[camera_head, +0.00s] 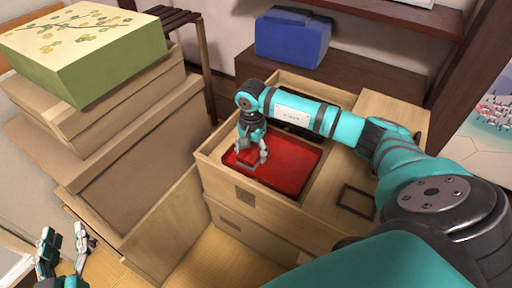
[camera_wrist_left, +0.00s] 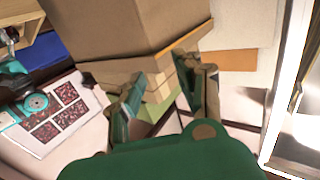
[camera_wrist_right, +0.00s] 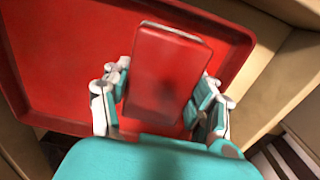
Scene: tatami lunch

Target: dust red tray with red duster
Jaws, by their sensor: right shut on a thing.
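The red tray (camera_head: 300,160) lies in the open top of a light wooden cabinet in the head view. It fills much of the right wrist view (camera_wrist_right: 60,60). My right gripper (camera_head: 248,165) is over the tray's left part. In the right wrist view it is shut on the red duster (camera_wrist_right: 170,70), a flat red block with a pale edge, held over the tray. I cannot tell whether the duster touches the tray. My left gripper (camera_head: 65,250) is open and empty at the lower left, away from the tray; its spread fingers also show in the left wrist view (camera_wrist_left: 160,100).
The wooden cabinet (camera_head: 235,200) has raised walls around the tray. Stacked cardboard boxes (camera_head: 130,150) stand at left, with a green floral box (camera_head: 85,50) on top. A blue box (camera_head: 292,38) sits on a dark shelf behind. A dark square frame (camera_head: 356,202) lies right of the tray.

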